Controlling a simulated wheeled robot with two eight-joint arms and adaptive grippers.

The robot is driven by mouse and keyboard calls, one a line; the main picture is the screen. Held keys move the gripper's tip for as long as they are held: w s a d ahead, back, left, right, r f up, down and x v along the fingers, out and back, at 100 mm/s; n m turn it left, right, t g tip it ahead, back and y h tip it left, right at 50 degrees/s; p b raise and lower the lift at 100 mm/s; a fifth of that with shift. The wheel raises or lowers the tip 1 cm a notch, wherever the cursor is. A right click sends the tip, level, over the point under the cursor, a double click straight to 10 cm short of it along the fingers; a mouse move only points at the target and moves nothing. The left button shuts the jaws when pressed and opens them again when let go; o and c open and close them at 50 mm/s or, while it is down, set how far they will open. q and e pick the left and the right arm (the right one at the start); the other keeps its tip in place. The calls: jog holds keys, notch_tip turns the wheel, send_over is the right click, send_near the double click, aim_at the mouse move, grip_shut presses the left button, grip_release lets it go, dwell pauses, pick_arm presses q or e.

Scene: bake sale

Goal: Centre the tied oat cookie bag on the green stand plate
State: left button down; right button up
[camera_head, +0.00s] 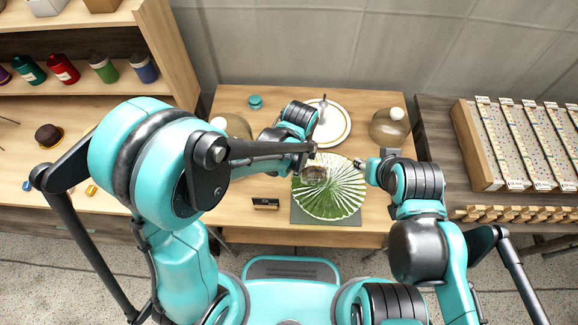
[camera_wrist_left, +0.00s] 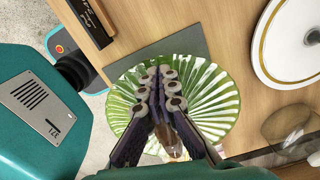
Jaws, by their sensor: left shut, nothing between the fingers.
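The green stand plate (camera_head: 345,203), ribbed green and white glass, stands on a grey mat (camera_head: 298,213) on the wooden table. The cookie bag (camera_head: 315,176), small, clear and brownish, is at the plate's upper left part in the head view, off its middle. My left gripper (camera_head: 312,152) is shut and empty just above the bag. In the left wrist view its closed fingers (camera_wrist_left: 160,88) are over the green plate (camera_wrist_left: 215,95), and a brownish clear part of the bag (camera_wrist_left: 172,147) shows between and below them. My right gripper (camera_head: 359,163) is at the plate's right edge; its fingers are too small to read.
A white plate with a gold rim (camera_head: 343,131) lies behind. A clear dome (camera_head: 388,127) stands at the right back, another (camera_head: 237,127) at the left. A small black sign (camera_head: 265,204) stands left of the mat. A teal jar (camera_head: 255,102) is at the back left.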

aim_at(314, 174)
pick_arm(q)
jog(key=shift+d, duration=0.2)
jog(key=d, duration=0.2)
jog(key=s+d, duration=0.1)
jog(key=d, duration=0.2)
jog(key=shift+s, duration=0.1)
jog(key=shift+a, duration=0.1)
jog(key=shift+a, duration=0.1)
